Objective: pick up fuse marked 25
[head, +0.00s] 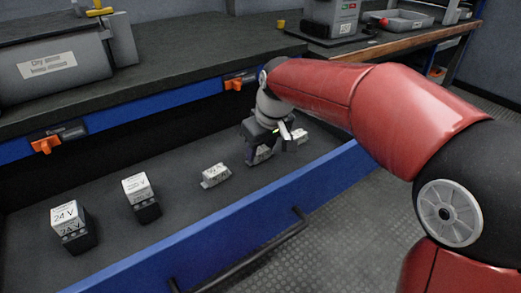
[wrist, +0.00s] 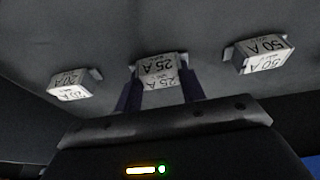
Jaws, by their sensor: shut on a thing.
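The fuse marked 25 A (wrist: 160,68) is a small white-labelled block with grey ends. It sits between the two dark fingers of my gripper (wrist: 160,92) in the wrist view, and the gripper is shut on it. In the head view my gripper (head: 262,146) points down into the open drawer, with the fuse (head: 261,155) partly hidden by the fingers. The fuse appears at or very near the drawer floor; I cannot tell whether it touches.
The wrist view shows a fuse marked 20 A (wrist: 70,84) to the left and one marked 50 A (wrist: 263,54) to the right. The workbench (head: 185,65) overhangs behind.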

